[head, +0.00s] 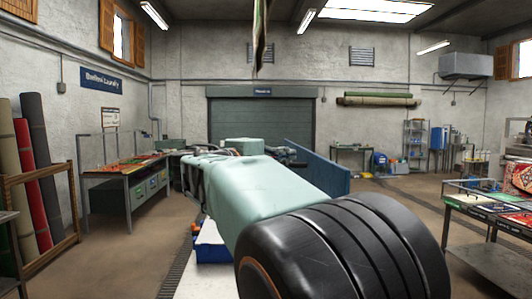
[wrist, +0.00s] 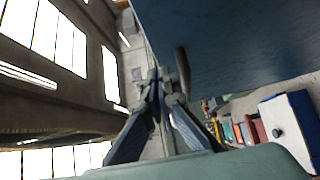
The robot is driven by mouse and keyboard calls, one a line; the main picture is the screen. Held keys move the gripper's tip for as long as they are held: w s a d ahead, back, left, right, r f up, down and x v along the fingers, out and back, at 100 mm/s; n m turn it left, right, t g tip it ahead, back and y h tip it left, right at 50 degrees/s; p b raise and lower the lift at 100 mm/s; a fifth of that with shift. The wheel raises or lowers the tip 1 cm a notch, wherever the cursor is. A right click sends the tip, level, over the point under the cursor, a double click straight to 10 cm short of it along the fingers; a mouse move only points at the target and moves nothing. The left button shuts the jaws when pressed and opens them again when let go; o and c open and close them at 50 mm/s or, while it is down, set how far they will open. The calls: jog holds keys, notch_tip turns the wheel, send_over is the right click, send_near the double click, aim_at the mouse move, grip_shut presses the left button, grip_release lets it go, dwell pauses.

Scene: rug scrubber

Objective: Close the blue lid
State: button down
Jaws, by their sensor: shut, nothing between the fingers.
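The blue lid (head: 318,168) shows in the head view as a flat blue panel standing up behind and to the right of my arm. Its lower left part is hidden by the arm. In the wrist view a large blue surface (wrist: 235,45), which looks like the lid, fills the upper right. A dark rod-like handle (wrist: 183,72) stands by its edge. My gripper (wrist: 157,78) is shut and empty, its fingertips close beside the handle in the picture; I cannot tell whether they touch.
A white and blue box (wrist: 285,125) shows low right in the wrist view. The floor (head: 395,195) between is open.

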aim_at(308, 153)
jog(key=shift+s+d+r, duration=0.1)
jog(key=shift+d, duration=0.55)
jog(key=shift+s+d+r, duration=0.1)
jog(key=shift+d, duration=0.5)
jog(key=shift+w+d+f, duration=0.1)
jog(key=shift+d+f, duration=0.05)
jog(key=shift+d, duration=0.15)
jog(key=shift+d, duration=0.1)
